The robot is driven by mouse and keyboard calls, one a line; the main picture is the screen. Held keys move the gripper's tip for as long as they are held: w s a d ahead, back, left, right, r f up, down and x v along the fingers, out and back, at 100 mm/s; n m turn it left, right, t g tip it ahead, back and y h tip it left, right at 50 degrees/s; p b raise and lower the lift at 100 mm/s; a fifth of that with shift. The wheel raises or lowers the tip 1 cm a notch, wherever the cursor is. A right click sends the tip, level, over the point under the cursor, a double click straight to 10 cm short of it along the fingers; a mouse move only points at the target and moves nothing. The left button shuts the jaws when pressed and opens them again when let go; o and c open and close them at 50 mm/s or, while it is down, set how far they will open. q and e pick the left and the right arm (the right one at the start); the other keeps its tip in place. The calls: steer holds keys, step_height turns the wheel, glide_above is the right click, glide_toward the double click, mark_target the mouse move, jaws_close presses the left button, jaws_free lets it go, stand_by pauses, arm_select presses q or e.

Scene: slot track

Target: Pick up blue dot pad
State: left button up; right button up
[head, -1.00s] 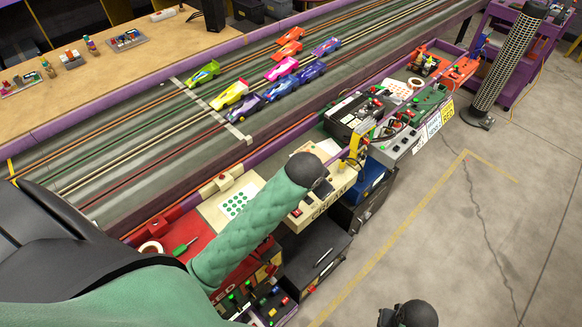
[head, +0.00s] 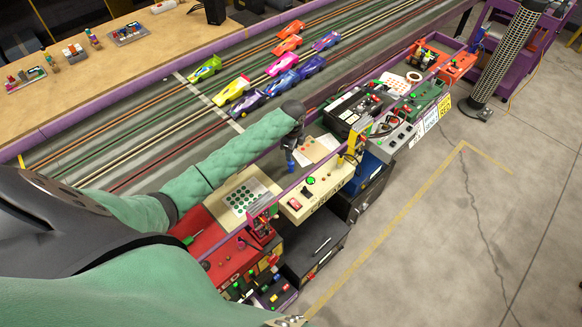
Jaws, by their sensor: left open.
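My left gripper (head: 290,160) hangs below its dark wrist at the end of my green-sleeved arm, small and dark, over the cream bench section. It is open, with nothing visible between its fingers. A pad with green dots (head: 242,199) lies on the cream surface to the lower left. A white pad with reddish dots (head: 394,83) lies farther up the bench. I cannot make out a pad with clearly blue dots. My right gripper is not in view.
A purple rail (head: 285,192) runs along the bench's front edge. Toy cars, including a pink one (head: 282,66), stand on the slot track behind. A control box (head: 355,108) is right of the gripper.

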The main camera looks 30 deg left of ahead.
mark_target(291, 165)
arm_select(q)
steer(key=shift+s+f+m, duration=0.2)
steer(key=shift+f+m, duration=0.25)
steer(key=shift+m, duration=0.45)
steer(key=shift+f+m, duration=0.1)
steer(key=shift+m, duration=0.5)
steer(key=shift+s+f+m, duration=0.1)
steer(key=shift+m, duration=0.9)
steer(key=shift+f+p, duration=0.6)
steer(key=shift+f, duration=0.65)
step_height(291, 165, down, 4)
steer(key=p, duration=0.3)
steer(key=shift+s+f, duration=0.1)
steer(key=shift+f, duration=0.5)
steer(key=c, duration=1.1)
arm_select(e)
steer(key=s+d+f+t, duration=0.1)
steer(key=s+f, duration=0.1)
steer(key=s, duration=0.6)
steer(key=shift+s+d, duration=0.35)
